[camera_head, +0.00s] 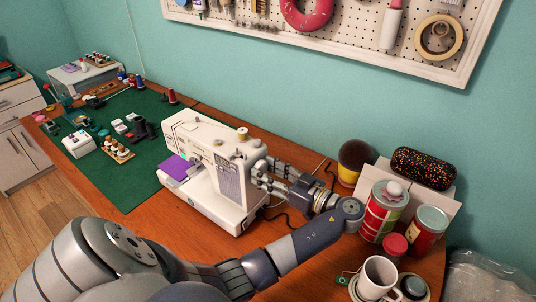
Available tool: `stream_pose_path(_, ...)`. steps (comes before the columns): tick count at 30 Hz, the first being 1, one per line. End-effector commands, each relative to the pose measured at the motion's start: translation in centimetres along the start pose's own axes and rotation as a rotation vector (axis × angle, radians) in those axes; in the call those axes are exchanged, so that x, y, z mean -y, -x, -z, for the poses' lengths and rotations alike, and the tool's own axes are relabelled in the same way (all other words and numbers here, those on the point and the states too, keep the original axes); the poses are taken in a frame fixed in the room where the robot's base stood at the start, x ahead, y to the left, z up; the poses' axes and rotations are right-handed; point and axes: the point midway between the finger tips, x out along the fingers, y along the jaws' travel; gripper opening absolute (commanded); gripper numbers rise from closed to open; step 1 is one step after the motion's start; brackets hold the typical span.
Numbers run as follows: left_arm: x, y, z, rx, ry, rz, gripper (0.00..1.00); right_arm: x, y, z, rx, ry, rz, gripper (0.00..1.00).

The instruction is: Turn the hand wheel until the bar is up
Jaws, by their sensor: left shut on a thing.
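A white sewing machine (205,150) stands on the wooden table, with a purple cloth (175,168) at its left end. My left gripper (262,174) is at the right end of the machine, its fingers pointing left against that side. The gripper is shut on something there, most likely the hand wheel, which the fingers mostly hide. The bar is too small to make out, so I cannot tell whether it is up or down. My right gripper does not show.
Right of my left wrist stand tins (382,212), a yellow-black pot (353,160), a white mug (378,275) and a patterned case (423,168). A green mat (125,185) with sewing items lies left of the machine. A pegboard (350,45) hangs behind.

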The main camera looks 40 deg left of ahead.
Motion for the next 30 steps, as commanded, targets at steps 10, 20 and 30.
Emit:
stream_pose_path(10, 0.13, 0.10, -0.38, 0.007, 0.053, 0.002, 0.19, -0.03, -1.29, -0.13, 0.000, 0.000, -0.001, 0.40)
stream_pose_path(20, 0.14, 0.11, -0.36, 0.008, 0.052, 0.003, 0.19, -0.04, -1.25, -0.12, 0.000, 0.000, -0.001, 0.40)
stream_pose_path(30, 0.06, 0.06, -0.15, 0.004, 0.056, 0.001, 0.65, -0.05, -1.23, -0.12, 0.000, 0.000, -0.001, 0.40)
